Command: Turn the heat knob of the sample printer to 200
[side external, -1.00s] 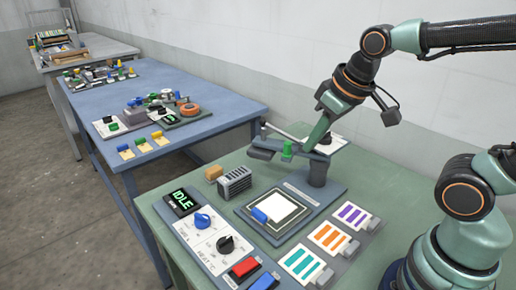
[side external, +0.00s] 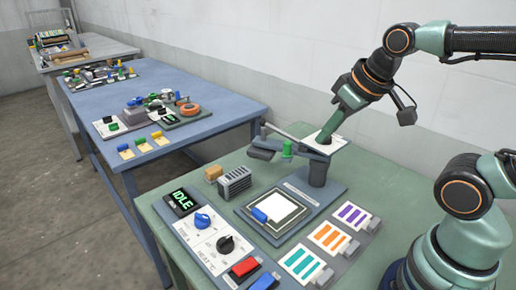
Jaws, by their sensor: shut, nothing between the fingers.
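The sample printer stands on the green table, with a press plate (side external: 291,189) and a control panel at its left front. The panel has a display (side external: 182,201) reading IDLE, a blue knob (side external: 202,221) and, below it, the black heat knob (side external: 225,244) beside the HEAT lettering. The dial numbers are too small to read. My gripper (side external: 325,138) is shut and empty, pointing down at the back of the printer, in front of a white card. It is well above and to the right of the heat knob, touching no knob.
A red button (side external: 244,267) and a blue button (side external: 266,282) sit below the heat knob. Cards with purple, orange and teal stripes (side external: 300,263) lie at the right. The printer's swing arm (side external: 300,142) stands between my gripper and the panel. A blue table (side external: 190,85) is behind.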

